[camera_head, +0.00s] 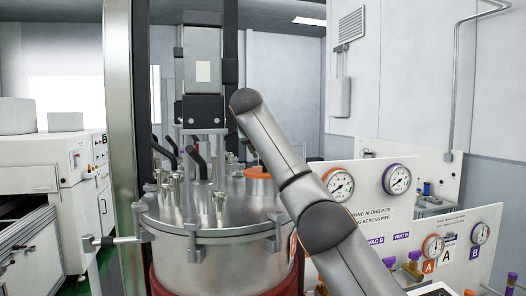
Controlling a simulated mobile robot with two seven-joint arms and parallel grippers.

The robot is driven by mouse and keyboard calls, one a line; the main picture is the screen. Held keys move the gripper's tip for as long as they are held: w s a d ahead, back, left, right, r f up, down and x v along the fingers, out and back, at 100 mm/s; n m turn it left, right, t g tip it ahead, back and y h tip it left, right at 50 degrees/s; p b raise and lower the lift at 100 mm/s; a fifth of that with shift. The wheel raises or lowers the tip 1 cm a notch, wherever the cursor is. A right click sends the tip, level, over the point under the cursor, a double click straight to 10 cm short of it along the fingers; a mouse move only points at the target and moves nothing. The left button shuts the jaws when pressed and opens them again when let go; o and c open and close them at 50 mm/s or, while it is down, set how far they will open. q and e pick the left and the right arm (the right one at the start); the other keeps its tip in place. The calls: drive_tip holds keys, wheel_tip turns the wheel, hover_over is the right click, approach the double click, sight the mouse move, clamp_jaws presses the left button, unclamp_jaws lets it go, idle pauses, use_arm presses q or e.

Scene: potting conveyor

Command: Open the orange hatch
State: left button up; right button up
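The orange hatch (258,172) is a round orange-rimmed cap on the metal lid (215,212) of a large steel vessel. It appears closed, but its right side is partly covered by my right arm. That arm comes in from the lower right and bends at a dark joint above and behind the hatch. My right gripper is hidden behind the arm, so I cannot see its fingers or whether it touches the hatch. My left gripper is not in view.
A motor column (202,60) stands over the lid. Clamps and upright fittings ring the lid. A white panel with pressure gauges (397,179) and valves stands at the right. White cabinets (60,180) stand at the left.

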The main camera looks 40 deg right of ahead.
drive_tip(key=b+v, duration=0.2)
drive_tip(key=v, duration=1)
drive_tip(key=shift+a, duration=0.15)
